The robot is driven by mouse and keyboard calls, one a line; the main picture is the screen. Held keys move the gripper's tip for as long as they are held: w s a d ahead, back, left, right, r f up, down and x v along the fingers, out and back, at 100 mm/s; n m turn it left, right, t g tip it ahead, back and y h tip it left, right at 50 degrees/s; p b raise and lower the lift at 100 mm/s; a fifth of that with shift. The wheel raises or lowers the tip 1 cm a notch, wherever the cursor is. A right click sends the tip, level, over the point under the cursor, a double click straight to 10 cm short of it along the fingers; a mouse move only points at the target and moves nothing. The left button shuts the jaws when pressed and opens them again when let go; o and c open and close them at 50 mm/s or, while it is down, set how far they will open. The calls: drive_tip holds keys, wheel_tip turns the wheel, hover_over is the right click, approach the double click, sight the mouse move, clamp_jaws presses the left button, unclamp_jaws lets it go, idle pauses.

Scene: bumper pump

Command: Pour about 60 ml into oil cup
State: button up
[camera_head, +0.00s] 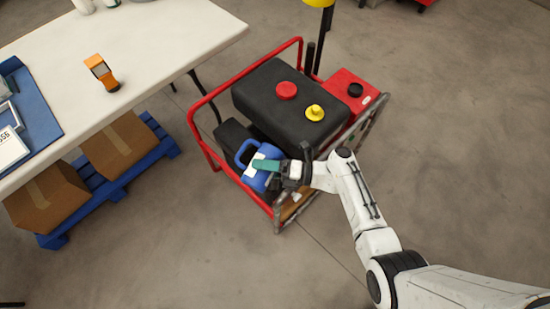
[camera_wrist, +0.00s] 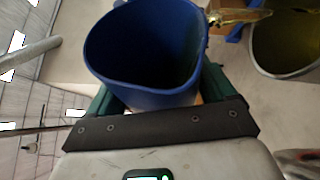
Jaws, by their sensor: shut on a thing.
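My gripper (camera_head: 268,166), with green fingers, is shut on a blue jug (camera_head: 247,155) with a white label, at the near left of the red-framed pump machine. In the wrist view the jug (camera_wrist: 145,50) is between the fingers, its open mouth toward the camera and its inside dark blue. The jug is tilted. A shiny golden streak of liquid (camera_wrist: 238,17) comes off its right rim. A round dark-rimmed vessel with an olive inside, perhaps the oil cup (camera_wrist: 288,45), is at the right edge. I cannot tell whether the liquid lands in it.
The machine has a black tank (camera_head: 265,100) with a red cap (camera_head: 286,90) and a yellow cap (camera_head: 315,113), inside a red tube frame (camera_head: 238,80). A white table (camera_head: 150,45) with an orange device (camera_head: 102,73) stands left. Boxes on a blue pallet (camera_head: 105,195) lie below it.

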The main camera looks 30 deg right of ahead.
drive_tip(key=shift+r, duration=0.1)
idle(0.3)
drive_tip(key=shift+s+a+f+n+b, duration=0.1)
drive_tip(key=shift+a+f+n+b, duration=0.05)
drive_tip(key=shift+f+n+b, duration=0.45)
drive_tip(key=shift+a+r+n+g+h+p, duration=0.1)
drive_tip(key=shift+r+n+g+h+p, duration=0.2)
drive_tip(key=shift+r+n+h+p, duration=0.65)
drive_tip(key=shift+f+y+p, duration=0.3)
drive_tip(key=shift+y+p, duration=0.05)
drive_tip(key=shift+p, duration=0.25)
drive_tip(key=shift+f+n, duration=0.25)
